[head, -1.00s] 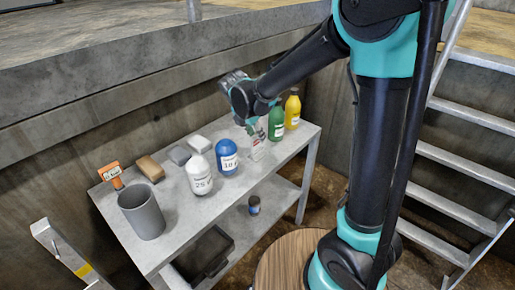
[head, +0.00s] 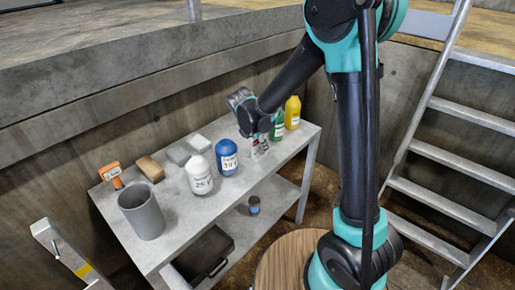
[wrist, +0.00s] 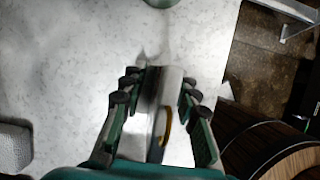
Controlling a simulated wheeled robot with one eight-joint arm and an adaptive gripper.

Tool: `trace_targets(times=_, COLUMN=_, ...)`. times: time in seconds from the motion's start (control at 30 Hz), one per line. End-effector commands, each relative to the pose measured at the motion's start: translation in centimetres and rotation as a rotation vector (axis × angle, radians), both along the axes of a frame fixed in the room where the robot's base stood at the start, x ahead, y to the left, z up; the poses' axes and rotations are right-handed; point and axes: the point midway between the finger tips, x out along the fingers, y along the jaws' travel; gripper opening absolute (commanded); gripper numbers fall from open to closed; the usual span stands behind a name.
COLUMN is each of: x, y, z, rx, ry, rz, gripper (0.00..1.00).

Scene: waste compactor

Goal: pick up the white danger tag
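The white danger tag (head: 259,150) stands on the shelf table between the blue bottle and the green bottle, mostly covered by my gripper in the head view. In the wrist view a pale upright piece (wrist: 172,90) with a yellow-brown curved edge, apparently the tag, lies between the fingers. My gripper (head: 261,143) points down over the tag. In the wrist view its two fingers (wrist: 161,85) are spread on either side of the pale piece. Whether the fingertips touch it I cannot tell.
The table (head: 225,215) also holds a blue bottle (head: 227,160), a white bottle (head: 199,177), a green bottle (head: 277,128), a yellow bottle (head: 292,113), a grey cup (head: 141,212), an orange tag (head: 111,174) and small blocks (head: 150,168). A concrete wall stands behind.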

Motion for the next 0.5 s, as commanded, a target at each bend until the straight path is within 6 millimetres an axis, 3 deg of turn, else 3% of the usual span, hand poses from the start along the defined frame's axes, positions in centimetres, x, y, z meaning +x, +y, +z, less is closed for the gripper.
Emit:
trace_targets(times=0.03, x=0.00, y=0.00, z=0.01, rx=0.000, ry=0.000, rz=0.000, gripper=0.21)
trace_targets(times=0.2, x=-0.01, y=0.00, z=0.02, rx=0.000, ry=0.000, rz=0.000, gripper=0.00)
trace_targets(times=0.5, x=-0.01, y=0.01, z=0.03, rx=0.000, ry=0.000, rz=0.000, gripper=0.00)
